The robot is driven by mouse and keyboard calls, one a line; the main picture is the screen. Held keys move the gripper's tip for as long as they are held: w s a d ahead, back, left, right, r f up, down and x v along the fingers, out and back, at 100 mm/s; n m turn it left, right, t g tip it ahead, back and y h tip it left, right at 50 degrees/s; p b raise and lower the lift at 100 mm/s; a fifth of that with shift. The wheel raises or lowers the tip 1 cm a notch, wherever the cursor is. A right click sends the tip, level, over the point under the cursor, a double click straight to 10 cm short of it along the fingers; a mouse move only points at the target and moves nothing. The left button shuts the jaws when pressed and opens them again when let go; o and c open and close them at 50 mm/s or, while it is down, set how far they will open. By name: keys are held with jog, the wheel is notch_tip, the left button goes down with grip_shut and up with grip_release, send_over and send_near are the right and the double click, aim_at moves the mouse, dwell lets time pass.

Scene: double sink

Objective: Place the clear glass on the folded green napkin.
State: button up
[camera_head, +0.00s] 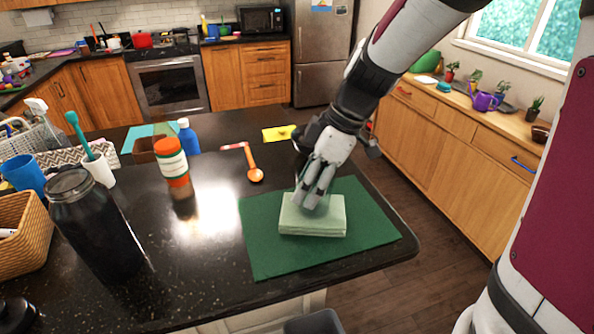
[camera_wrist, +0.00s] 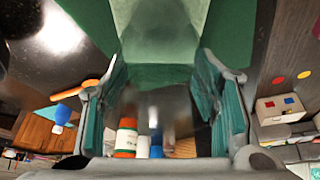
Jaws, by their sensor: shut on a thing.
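The folded napkin (camera_head: 330,222) is a pale green, thick stack on a dark green mat (camera_head: 275,255). It also shows at the top of the wrist view (camera_wrist: 175,30). My gripper (camera_head: 316,194) points down over the napkin, its fingers shut on the clear glass. The glass is see-through and hard to make out. It shows faintly between the finger pads in the wrist view (camera_wrist: 158,103), and the fingers mostly cover it in the head view. I cannot tell whether its base touches the napkin.
A black lidded bottle (camera_head: 95,230), an orange-capped jar (camera_head: 174,168) and a wicker basket (camera_head: 25,232) stand to the left on the dark counter. The counter's right edge (camera_head: 412,240) is close to the mat.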

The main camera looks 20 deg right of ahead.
jog(key=shift+f, duration=0.15)
jog(key=o, duration=1.3)
jog(key=b+v, duration=0.1)
jog(key=v, duration=1.1)
jog(key=shift+s+a+f+m+t+h, duration=0.3)
jog(key=shift+s+m+t+h, duration=0.35)
jog(key=shift+s+m, duration=1.65)
jog(key=shift+s+a+f+m+t+h, duration=0.2)
jog(key=shift+s+a+m+t+h, duration=0.35)
jog(key=shift+s+m, duration=1.65)
jog(key=shift+s+a+f+m+t+h, duration=0.25)
jog(key=shift+s+m+t+h, duration=0.5)
jog(key=shift+s+m, duration=1.55)
